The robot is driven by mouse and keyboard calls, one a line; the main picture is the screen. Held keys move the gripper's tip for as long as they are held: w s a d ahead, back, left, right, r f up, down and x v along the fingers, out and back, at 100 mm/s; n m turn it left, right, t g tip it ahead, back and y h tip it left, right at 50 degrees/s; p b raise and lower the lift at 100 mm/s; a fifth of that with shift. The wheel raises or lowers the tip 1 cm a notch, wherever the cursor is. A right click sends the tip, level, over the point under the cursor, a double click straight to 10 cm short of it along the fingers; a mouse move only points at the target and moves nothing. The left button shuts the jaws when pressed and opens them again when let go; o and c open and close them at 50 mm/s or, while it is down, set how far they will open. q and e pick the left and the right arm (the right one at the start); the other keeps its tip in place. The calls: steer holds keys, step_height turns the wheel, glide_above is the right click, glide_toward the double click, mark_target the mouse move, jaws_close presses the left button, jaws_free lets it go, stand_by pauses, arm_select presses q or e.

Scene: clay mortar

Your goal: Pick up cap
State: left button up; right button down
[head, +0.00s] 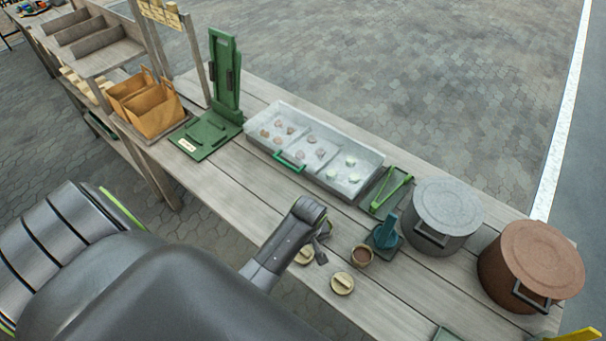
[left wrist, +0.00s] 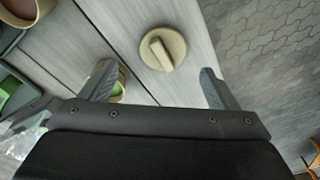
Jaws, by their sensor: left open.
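A round beige cap (head: 342,283) with a raised bar handle lies on the wooden bench near its front edge. It also shows whole in the left wrist view (left wrist: 162,48), ahead of the fingertips and between their lines. My left gripper (head: 323,242) is open and empty, left of the cap and above the bench; its two fingers show in the left wrist view (left wrist: 156,78). A second beige round item (head: 304,257) is partly hidden by this gripper; in the left wrist view a green patch shows inside its rim (left wrist: 118,90). My right gripper is out of view.
A small cup with brown contents (head: 361,256) stands close behind the cap. A teal tool on a base (head: 384,236), a grey lidded pot (head: 446,212) and a brown lidded pot (head: 531,262) stand to the right. A tray of clay pieces (head: 366,182) lies behind.

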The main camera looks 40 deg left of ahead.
mark_target(303, 251)
arm_select(q)
steer(key=shift+s+a+f+p, duration=0.1)
steer(key=shift+f+p, duration=0.15)
steer(key=shift+f, duration=1.05)
steer(key=shift+a+f+p, duration=0.1)
steer(key=shift+f+p, duration=0.1)
steer(key=shift+f, duration=1.05)
steer(key=c, duration=1.1)
